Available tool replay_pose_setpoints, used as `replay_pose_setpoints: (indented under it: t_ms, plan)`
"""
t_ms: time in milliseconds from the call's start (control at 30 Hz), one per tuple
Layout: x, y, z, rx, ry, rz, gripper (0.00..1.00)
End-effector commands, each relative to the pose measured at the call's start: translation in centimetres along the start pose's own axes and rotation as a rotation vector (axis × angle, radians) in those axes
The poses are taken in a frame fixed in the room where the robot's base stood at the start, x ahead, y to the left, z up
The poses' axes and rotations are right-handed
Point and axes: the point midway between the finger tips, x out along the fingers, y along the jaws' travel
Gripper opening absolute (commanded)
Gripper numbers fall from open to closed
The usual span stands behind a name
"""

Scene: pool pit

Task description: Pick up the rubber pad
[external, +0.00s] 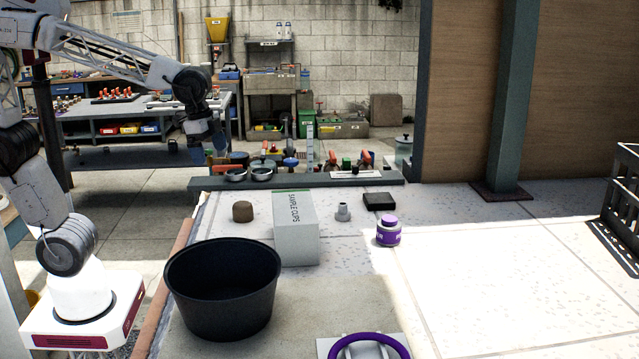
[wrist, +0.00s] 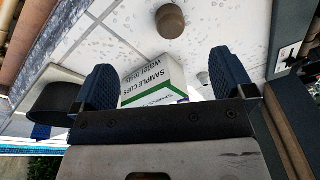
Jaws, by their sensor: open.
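The rubber pad appears to be the small flat black block (external: 379,201) on the white tabletop in the external view, right of the middle. I do not make it out in the wrist view. My gripper (external: 213,150) is raised above the table's far left corner, well left of the black block and apart from it. In the wrist view my gripper (wrist: 164,80) shows two dark ridged fingers spread wide, with nothing held between them.
The sample cups box (external: 297,230) stands mid-table, beside a brown cylinder (external: 243,211) and a black tub (external: 222,290). A ledge with tools (external: 300,182) runs behind. The table's right side is mostly clear.

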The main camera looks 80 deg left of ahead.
Motion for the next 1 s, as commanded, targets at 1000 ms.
replay_pose_setpoints:
  t_ms: [1000]
  plan:
    - [4.8,-12.9,-22.7,0.583,-0.072,0.058,1.0]
